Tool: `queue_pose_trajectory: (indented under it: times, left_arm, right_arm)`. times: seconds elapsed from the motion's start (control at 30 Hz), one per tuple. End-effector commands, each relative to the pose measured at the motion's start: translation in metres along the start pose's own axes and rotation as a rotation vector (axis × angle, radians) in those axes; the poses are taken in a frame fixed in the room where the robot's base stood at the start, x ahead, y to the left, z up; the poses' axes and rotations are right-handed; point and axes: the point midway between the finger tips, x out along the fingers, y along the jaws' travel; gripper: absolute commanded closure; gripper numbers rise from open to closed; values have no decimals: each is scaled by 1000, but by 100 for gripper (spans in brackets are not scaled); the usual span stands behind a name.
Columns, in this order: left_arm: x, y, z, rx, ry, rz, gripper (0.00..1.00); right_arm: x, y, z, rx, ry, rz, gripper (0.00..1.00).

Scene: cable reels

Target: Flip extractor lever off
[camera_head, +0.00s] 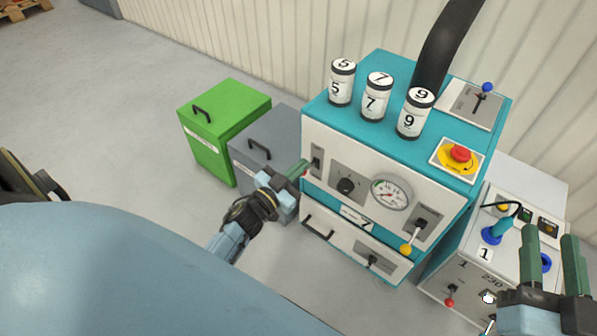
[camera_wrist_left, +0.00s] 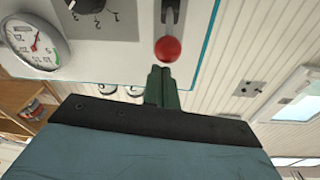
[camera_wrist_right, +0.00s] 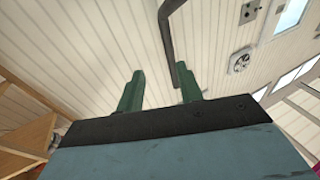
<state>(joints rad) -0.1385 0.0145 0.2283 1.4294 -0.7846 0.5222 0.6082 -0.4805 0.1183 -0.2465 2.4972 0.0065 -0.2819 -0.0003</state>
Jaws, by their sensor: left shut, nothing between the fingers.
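A teal-and-white machine (camera_head: 390,284) with a black hose stands in front of me. On the left of its front panel is a lever slot (camera_head: 317,158); its red-knobbed lever (camera_wrist_left: 168,48) shows in the left wrist view. My left gripper (camera_head: 302,168) is shut and empty, its fingertips right beside the red knob; whether they touch I cannot tell. The machine also has a blue-knobbed lever (camera_head: 487,88) on top and a yellow-knobbed lever (camera_head: 405,248) at lower right. No readable label marks the extractor lever. My right gripper (camera_head: 560,262) is open and empty at far right.
Three numbered canisters (camera_head: 375,97) and a red emergency button (camera_head: 460,154) are on the machine's top. A dial and a gauge (camera_head: 391,193) sit right of the slot. Green (camera_head: 225,125) and grey bins (camera_head: 290,125) stand left. A white unit (camera_head: 520,180) stands right, under my right gripper.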

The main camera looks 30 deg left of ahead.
Motion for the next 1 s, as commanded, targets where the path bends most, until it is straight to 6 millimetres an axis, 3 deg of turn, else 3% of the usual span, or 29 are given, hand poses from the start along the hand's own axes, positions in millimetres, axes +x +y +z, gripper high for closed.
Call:
queue_pose_trajectory:
  times: [0.3,1.0]
  left_arm:
    - [-2,0,6,-1,-1,-1,100]
    - [-6,1,10,0,0,0,100]
  right_arm:
    - [0,-3,-17,5,107,-8,64]
    - [0,-3,-18,4,109,-7,64]
